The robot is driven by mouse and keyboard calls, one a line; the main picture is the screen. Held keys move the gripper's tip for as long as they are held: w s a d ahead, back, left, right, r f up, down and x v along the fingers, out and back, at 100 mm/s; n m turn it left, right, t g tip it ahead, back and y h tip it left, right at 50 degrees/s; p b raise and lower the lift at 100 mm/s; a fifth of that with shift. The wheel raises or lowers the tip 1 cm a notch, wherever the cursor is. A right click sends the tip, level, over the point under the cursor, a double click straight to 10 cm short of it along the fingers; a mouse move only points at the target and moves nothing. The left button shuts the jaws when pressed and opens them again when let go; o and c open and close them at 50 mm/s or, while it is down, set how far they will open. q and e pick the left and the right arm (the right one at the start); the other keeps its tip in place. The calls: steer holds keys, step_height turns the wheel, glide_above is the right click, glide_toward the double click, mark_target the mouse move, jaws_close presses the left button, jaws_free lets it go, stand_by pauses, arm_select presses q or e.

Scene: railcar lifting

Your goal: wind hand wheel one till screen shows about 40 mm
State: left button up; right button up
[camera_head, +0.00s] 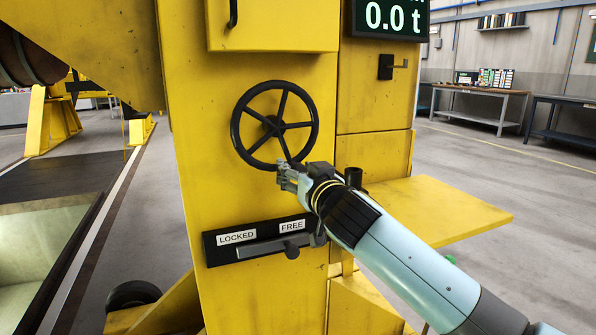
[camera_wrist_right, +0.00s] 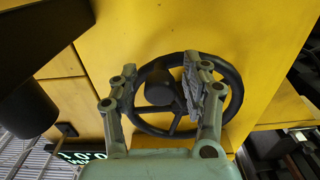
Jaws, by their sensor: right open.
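The black hand wheel (camera_head: 236,133) with several spokes is on the front of the yellow lifting column; it also shows in the right wrist view (camera_wrist_right: 232,80), between and beyond the fingers. My right gripper (camera_head: 285,172) is open at the wheel's lower rim in the head view. In the right wrist view my right gripper (camera_wrist_right: 160,90) has its fingers spread apart, with rim and spokes visible between them; contact cannot be told. The screen (camera_head: 391,16) at upper right reads 0.0 t, with its upper line cut off. My left gripper is not in view.
A yellow shelf (camera_head: 470,208) juts out at right. Workbenches (camera_head: 480,92) stand far back; floor between is clear.

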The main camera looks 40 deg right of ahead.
steer(key=shift+c, duration=0.3)
jaws_close()
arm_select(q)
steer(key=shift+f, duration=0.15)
arm_select(e)
steer(key=shift+a+f, duration=0.1)
steer(key=shift+w+a+f+m+b, duration=0.1)
steer(key=shift+a+f+m+b, duration=0.15)
steer(key=shift+a+m+b, duration=0.4)
arm_select(q)
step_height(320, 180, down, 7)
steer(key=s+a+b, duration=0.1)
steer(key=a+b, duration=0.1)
steer(key=b, duration=0.4)
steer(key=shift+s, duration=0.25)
arm_select(e)
steer(key=w+a+r+m, duration=0.2)
steer(key=a+r+m, duration=0.2)
steer(key=a+m, duration=0.4)
steer(key=shift+a+r+m, duration=0.25)
steer(key=shift+a+m, duration=0.1)
steer(key=shift+m, duration=3)
